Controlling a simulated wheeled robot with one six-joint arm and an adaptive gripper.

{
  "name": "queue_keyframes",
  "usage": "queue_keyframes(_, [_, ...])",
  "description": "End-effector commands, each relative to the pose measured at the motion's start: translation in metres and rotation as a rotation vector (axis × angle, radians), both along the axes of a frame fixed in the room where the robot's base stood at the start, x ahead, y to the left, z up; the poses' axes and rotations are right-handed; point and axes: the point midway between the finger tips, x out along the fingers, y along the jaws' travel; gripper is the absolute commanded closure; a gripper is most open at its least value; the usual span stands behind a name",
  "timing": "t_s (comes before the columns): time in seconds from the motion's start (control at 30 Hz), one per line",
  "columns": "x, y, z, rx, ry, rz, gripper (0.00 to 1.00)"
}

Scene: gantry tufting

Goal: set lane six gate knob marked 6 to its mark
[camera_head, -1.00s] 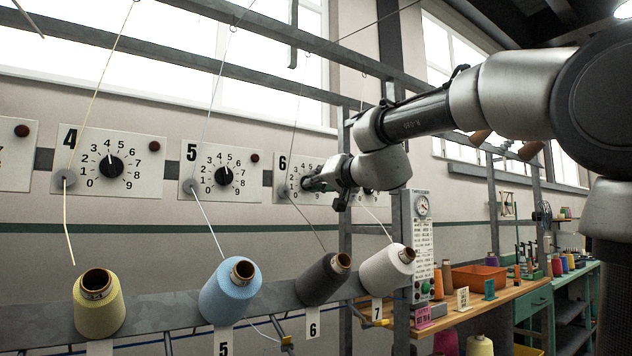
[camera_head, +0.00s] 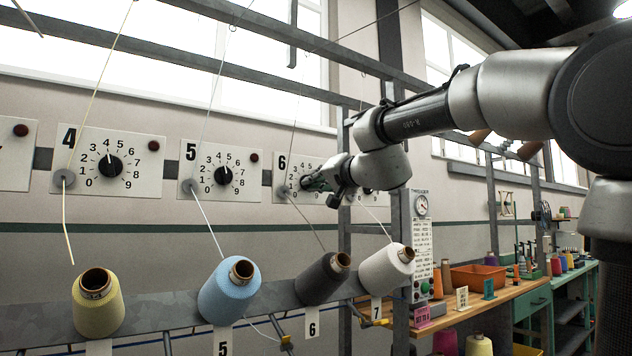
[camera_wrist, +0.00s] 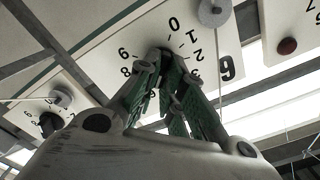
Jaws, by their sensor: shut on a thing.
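The lane six plate (camera_head: 284,192), marked 6, is on the wall in the middle of the head view, with a printed dial scale. It also shows turned around and close up in the wrist view (camera_wrist: 205,85). My gripper (camera_head: 308,183) is at this plate, over its knob. In the wrist view my gripper's green-padded fingers (camera_wrist: 163,62) close around the dark lane six knob (camera_wrist: 160,51), between the printed 0 and 8. The fingers cover most of the knob, and I cannot see its pointer or read its setting. A mark on the scale cannot be made out.
The lane five plate (camera_head: 238,191) and lane four plate (camera_head: 140,185) are to the left, each with a black knob. A grey thread guide (camera_wrist: 214,12) sits close beside the lane six dial. Several yarn cones, including a dark grey one (camera_head: 320,282), stand on a rail below.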

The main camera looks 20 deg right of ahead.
Motion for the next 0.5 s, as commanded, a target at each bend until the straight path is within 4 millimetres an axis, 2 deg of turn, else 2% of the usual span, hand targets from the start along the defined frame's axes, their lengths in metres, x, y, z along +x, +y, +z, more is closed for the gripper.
queue_keyframes(0.03, [0.0002,0.0001,-0.0013,-0.001,0.002,0.001,0.87])
queue_keyframes(0.13, [0.0002,0.0001,-0.0011,-0.001,0.002,0.001,0.69])
queue_keyframes(0.5, [-0.0039,-0.0014,0.0001,-0.001,0.0,0.0,0.69])
